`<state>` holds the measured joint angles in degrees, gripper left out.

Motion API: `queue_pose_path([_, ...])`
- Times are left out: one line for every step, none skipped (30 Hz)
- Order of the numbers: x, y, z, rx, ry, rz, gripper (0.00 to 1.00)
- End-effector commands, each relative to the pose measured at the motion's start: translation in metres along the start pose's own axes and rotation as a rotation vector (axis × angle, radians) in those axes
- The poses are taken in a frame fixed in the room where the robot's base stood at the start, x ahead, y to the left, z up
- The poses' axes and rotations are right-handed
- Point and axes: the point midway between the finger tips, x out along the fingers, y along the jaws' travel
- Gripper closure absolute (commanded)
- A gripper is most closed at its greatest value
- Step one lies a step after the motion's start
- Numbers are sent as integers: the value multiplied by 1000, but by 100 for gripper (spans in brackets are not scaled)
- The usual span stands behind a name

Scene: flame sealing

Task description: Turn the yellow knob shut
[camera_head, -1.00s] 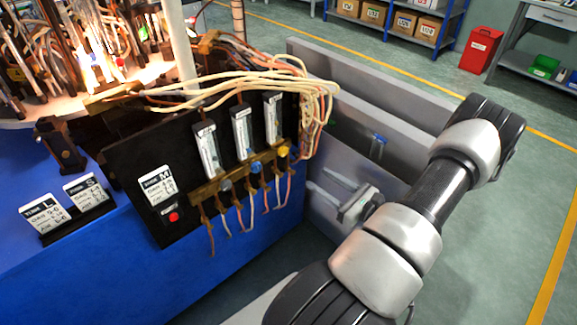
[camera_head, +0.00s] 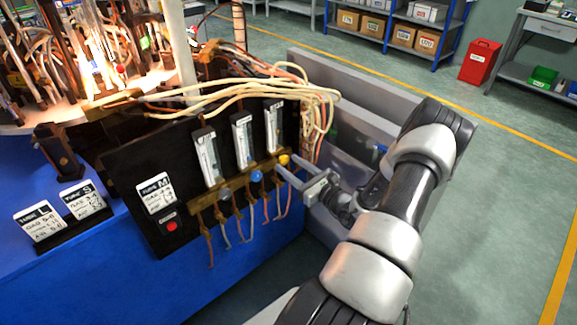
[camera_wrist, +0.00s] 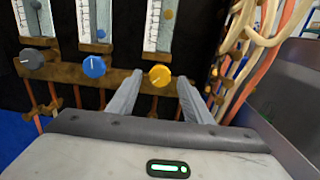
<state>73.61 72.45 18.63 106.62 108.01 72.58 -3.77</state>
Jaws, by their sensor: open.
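The yellow knob (camera_head: 284,159) is the rightmost of three knobs on a brass bar under the flow tubes of a black panel. In the wrist view the yellow knob (camera_wrist: 159,76) shows between and just beyond the tips of my gripper (camera_wrist: 159,82), with a pale line on its face tilted a little from upright. My gripper (camera_head: 291,172) is open, with one finger on each side of the knob in the picture. I cannot tell whether the fingers touch it.
A blue knob (camera_wrist: 94,67) and a grey knob (camera_wrist: 32,59) sit to the left on the same bar. Cream and orange hoses (camera_wrist: 250,45) hang close on the right. A grey metal bin (camera_head: 350,120) stands behind my arm.

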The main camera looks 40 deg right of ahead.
Motion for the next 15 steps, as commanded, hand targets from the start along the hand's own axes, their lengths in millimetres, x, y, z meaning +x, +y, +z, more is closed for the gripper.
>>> queue_pose_path([6,0,-1,0,0,1,54])
queue_pose_path([9,0,-1,0,0,1,54])
queue_pose_path([11,0,0,1,0,1,54])
queue_pose_path([13,0,0,1,0,0,54])
queue_pose_path([14,0,0,1,0,0,54])
queue_pose_path([15,0,0,1,0,0,54])
queue_pose_path([15,0,0,1,0,0,54])
queue_pose_path([16,0,0,1,0,0,54])
queue_pose_path([16,0,0,1,0,0,54])
queue_pose_path([16,0,0,1,0,0,54])
queue_pose_path([16,0,0,1,0,0,54])
queue_pose_path([16,0,0,1,0,0,54])
queue_pose_path([16,0,0,1,0,0,54])
queue_pose_path([16,0,0,1,0,0,54])
queue_pose_path([16,0,0,1,0,0,61])
